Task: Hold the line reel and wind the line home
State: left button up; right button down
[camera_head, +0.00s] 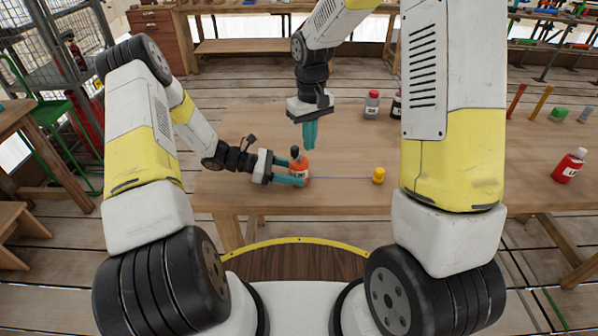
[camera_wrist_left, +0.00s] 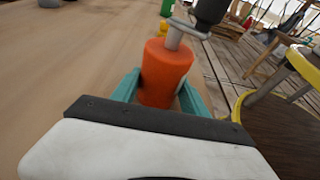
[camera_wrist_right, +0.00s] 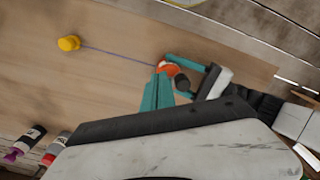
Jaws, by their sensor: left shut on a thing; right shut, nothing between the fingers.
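The line reel (camera_head: 300,167) is orange with a black crank knob on top and stands upright on the table. My left gripper (camera_head: 300,178) is shut around the reel's body; the left wrist view shows teal fingers on both sides of the orange reel (camera_wrist_left: 164,72). A thin line (camera_head: 340,178) runs from the reel across the table to a small yellow piece (camera_head: 379,175); both also show in the right wrist view, the yellow piece (camera_wrist_right: 69,43) at upper left. My right gripper (camera_head: 310,135) is shut and empty, pointing down above and slightly right of the reel, apart from its knob.
A grey bottle with a red cap (camera_head: 371,104) and a dark bottle (camera_head: 396,104) stand farther back on the table (camera_head: 245,130). A red bottle (camera_head: 569,166) stands at the far right. The tabletop around the line is clear.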

aim_at(304, 165)
jog(key=shift+f, duration=0.1)
jog(key=shift+f, duration=1.4)
jog(key=shift+a, duration=0.1)
jog(key=shift+a, duration=0.5)
